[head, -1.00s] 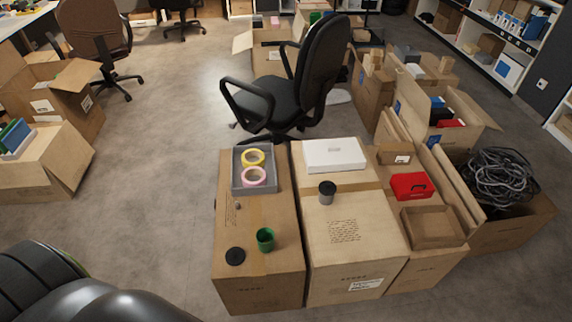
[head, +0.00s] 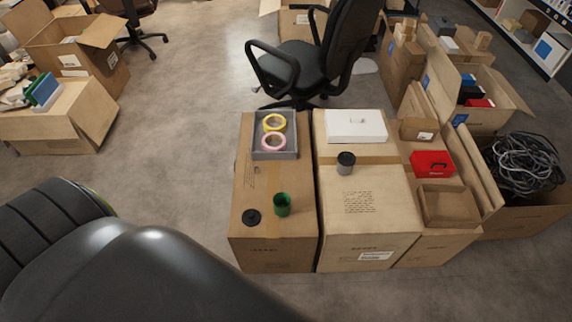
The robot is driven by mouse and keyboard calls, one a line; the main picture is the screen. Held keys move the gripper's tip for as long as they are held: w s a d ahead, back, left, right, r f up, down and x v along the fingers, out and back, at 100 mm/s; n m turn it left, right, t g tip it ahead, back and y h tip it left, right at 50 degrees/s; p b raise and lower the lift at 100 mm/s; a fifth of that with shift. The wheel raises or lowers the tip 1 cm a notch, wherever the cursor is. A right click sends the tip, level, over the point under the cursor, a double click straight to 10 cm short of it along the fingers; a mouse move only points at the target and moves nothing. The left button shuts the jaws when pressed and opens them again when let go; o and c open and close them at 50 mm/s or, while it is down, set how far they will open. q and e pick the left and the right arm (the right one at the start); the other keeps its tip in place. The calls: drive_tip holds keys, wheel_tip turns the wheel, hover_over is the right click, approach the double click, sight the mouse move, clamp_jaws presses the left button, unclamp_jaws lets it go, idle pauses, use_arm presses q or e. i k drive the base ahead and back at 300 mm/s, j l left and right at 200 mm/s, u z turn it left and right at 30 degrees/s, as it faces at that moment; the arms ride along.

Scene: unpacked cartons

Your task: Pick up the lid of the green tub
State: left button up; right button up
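The green tub (head: 282,205) stands open on the left carton (head: 274,240), near its front end. A round black lid (head: 251,217) lies flat on the same carton, just left of the tub and apart from it. A dark part of my own arm fills the lower left of the head view. Neither of my grippers shows, so their state is hidden.
On the left carton a grey tray (head: 275,154) holds a yellow and a pink tape roll. A black office chair (head: 310,65) stands behind. Floor in front is clear.

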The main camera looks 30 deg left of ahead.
sight(251, 217)
drive_tip(key=u, duration=1)
